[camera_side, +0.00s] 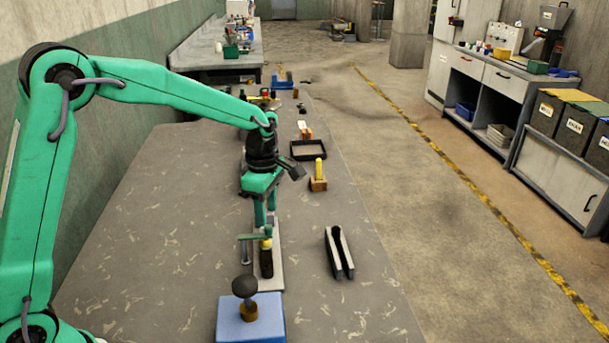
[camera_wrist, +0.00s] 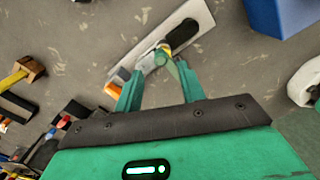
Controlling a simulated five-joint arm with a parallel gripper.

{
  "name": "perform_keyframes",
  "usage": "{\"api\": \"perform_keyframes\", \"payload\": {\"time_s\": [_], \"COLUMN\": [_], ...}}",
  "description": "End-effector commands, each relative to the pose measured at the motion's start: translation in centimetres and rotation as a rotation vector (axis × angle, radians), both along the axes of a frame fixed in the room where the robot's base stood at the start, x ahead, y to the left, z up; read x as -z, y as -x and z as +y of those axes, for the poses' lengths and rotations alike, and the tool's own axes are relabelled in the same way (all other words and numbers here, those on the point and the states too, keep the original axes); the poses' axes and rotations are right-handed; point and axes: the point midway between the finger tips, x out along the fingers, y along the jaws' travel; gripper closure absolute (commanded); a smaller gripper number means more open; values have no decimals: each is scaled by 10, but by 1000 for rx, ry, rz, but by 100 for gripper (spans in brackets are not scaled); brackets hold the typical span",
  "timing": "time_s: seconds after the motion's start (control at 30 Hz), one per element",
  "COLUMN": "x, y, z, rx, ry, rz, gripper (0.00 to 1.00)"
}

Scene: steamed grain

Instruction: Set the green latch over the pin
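My gripper (camera_side: 265,222) points down over a pale plate (camera_side: 272,280) on the bench. Its two green fingers are apart and stand just above a green latch (camera_side: 253,237). A short post carries the latch's left end. A dark upright piece with a yellow top, likely the pin (camera_side: 267,262), stands on the plate beside the latch. In the wrist view my gripper (camera_wrist: 160,70) shows a gap between its fingertips. The latch (camera_wrist: 172,68) and the yellow-and-black piece (camera_wrist: 182,36) lie just beyond them. Whether a finger touches the latch is hidden.
A blue block with a dark knob (camera_side: 265,318) stands in front of the plate. A grey channel piece (camera_side: 338,252) lies to the right. A wooden block with a yellow peg (camera_side: 319,178) and a black tray (camera_side: 308,150) stand farther back. The bench's left side is clear.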

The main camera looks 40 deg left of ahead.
Motion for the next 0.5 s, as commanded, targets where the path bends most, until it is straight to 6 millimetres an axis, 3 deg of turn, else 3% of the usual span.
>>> {"api": "perform_keyframes", "payload": {"time_s": [0.2,0.5], "x": [-26,-36], "y": [0,0], "z": [0,0], "rx": [-1,-1], "ry": [0,0], "rz": [-2,0], "gripper": [60,60]}}
